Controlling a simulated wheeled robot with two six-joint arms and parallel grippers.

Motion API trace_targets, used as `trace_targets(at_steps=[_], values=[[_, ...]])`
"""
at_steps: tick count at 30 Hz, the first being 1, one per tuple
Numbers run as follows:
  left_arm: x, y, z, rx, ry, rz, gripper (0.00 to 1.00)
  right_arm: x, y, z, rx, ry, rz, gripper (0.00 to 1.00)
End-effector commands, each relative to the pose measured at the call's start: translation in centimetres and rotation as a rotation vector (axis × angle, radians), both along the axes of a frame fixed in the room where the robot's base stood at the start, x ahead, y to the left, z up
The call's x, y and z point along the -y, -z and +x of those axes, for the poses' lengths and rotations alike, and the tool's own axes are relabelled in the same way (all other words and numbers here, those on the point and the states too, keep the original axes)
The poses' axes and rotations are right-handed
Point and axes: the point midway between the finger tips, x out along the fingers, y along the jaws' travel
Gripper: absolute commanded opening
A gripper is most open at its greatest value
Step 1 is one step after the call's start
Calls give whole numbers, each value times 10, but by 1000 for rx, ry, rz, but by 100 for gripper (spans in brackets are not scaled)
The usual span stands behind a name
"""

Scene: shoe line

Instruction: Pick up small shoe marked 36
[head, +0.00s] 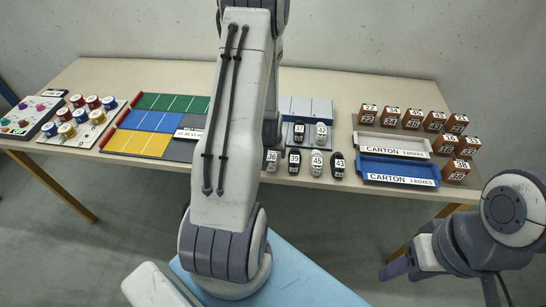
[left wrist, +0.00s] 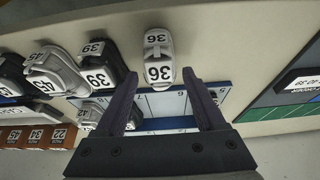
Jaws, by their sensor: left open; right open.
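The small white shoe marked 36 (head: 271,158) stands at the front edge of the table, partly hidden behind my left arm in the head view. In the left wrist view the same shoe (left wrist: 158,45) lies just past the fingertips, centred between them, with 36 on its toe and heel. My left gripper (left wrist: 163,90) is open and empty, its two dark fingers pointing at the shoe. In the head view its jaws are hidden by the arm. My right gripper (head: 394,269) is open in front of the table at the lower right.
A dark shoe marked 39 (head: 294,161) stands right beside it, then a grey shoe 45 (head: 316,164) and a dark shoe 43 (head: 338,165). Behind is a grey-blue tray (head: 300,107) with two shoes. Carton trays (head: 395,147) and numbered brown boxes (head: 368,113) stand further right.

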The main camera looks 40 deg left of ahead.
Motion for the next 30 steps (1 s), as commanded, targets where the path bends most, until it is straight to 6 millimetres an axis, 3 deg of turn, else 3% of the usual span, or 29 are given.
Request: trace_targets(at_steps=[6, 14, 15, 20, 21, 30], values=[[-5, 21, 7, 0, -1, 0, 71, 0, -6, 0, 0, 0, 0, 50], [-6, 24, 8, 2, -1, 1, 71, 0, -5, 0, 0, 0, 0, 50], [-6, 24, 8, 1, -1, 0, 67, 0, -5, 0, 0, 0, 0, 50], [-6, 24, 8, 1, -1, 0, 6, 0, -5, 0, 0, 0, 0, 50], [-6, 24, 8, 1, -1, 0, 0, 0, -5, 0, 0, 0, 0, 50], [-6, 22, 8, 2, -1, 1, 0, 0, -5, 0, 0, 0, 0, 50]])
